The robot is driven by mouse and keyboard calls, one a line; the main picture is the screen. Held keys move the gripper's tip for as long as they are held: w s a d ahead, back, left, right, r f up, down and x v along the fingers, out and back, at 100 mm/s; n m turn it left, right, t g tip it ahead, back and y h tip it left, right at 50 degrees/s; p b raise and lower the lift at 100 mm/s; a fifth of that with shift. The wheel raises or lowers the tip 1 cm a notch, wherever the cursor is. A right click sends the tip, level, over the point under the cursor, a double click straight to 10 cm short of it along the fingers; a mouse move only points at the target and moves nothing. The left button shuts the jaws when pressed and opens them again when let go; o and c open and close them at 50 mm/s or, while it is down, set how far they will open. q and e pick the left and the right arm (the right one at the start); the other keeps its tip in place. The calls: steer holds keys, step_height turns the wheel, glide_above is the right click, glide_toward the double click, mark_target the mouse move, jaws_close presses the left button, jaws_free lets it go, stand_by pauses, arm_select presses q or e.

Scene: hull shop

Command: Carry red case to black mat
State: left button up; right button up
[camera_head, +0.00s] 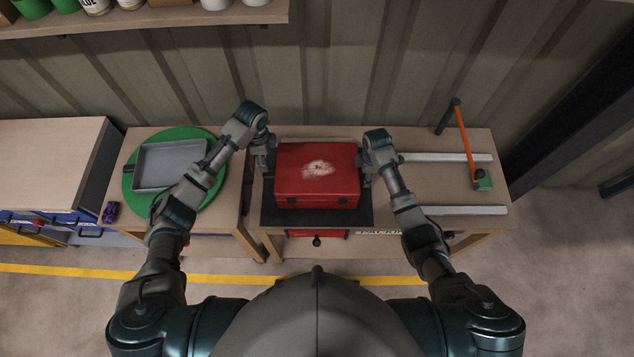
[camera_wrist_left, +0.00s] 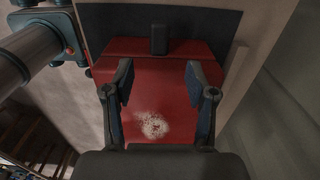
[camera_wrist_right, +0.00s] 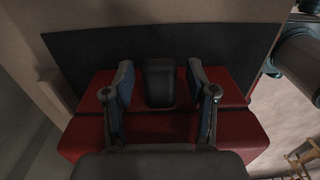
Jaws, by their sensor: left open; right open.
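The red case (camera_head: 317,180), with a pale worn patch on its lid, sits upright on the black mat (camera_head: 268,215) on the wooden bench. My left gripper (camera_head: 262,150) is open at the case's left side. In the left wrist view the open fingers (camera_wrist_left: 158,85) stand over the red case (camera_wrist_left: 150,98), with a dark handle between and beyond them. My right gripper (camera_head: 364,165) is open at the case's right side. In the right wrist view its open fingers (camera_wrist_right: 160,95) stand either side of a dark handle (camera_wrist_right: 159,82). Whether the fingers touch the case is unclear.
A green round mat (camera_head: 133,190) with a grey tray (camera_head: 170,165) lies on the left table. Metal bars (camera_head: 446,157) and an orange-handled tool (camera_head: 465,140) lie on the right of the bench. A shelf (camera_head: 150,20) hangs above at upper left.

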step_height(320, 180, up, 12)
steer(key=shift+f, duration=0.2)
steer(key=shift+w, duration=0.1)
stand_by(0.5)
